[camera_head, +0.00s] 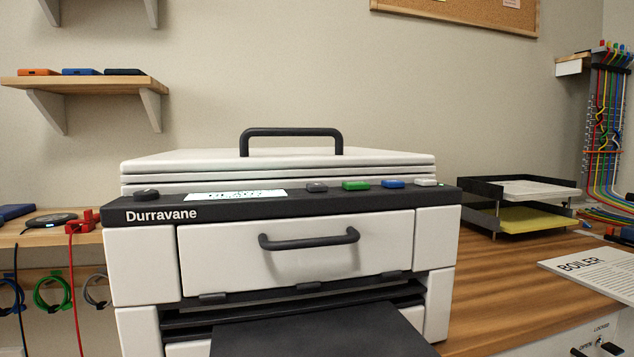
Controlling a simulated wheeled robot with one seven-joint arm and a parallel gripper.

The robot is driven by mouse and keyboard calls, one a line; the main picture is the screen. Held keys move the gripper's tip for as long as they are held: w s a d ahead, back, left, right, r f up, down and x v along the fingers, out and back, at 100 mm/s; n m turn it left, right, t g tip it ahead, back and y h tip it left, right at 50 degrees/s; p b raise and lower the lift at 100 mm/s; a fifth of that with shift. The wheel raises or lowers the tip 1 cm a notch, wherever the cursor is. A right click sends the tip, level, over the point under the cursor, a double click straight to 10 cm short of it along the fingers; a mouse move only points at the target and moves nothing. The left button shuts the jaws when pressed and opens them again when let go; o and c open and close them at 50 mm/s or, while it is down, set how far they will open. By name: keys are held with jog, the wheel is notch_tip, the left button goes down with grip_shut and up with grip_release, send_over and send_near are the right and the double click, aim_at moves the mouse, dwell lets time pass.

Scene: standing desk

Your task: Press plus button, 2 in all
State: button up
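A white and black Durravane printer (290,215) stands on the wooden desk, facing me. Its dark top panel (230,208) carries a row of buttons: a dark grey button (317,187), a green button (355,185), a blue button (392,184) and a white button (426,183). I cannot read any marks on them, so I cannot tell which is the plus button. A lit display (236,195) lies left of the buttons, its text too slanted to read. A round black knob (146,195) sits at the panel's left end. My gripper is not in view.
A dark lid handle (291,132) rises behind the buttons, and a drawer handle (309,240) sticks out in front. A black output tray (322,334) juts toward me. A two-tier paper tray (480,207) and a BOILER sheet (600,272) are at the right.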

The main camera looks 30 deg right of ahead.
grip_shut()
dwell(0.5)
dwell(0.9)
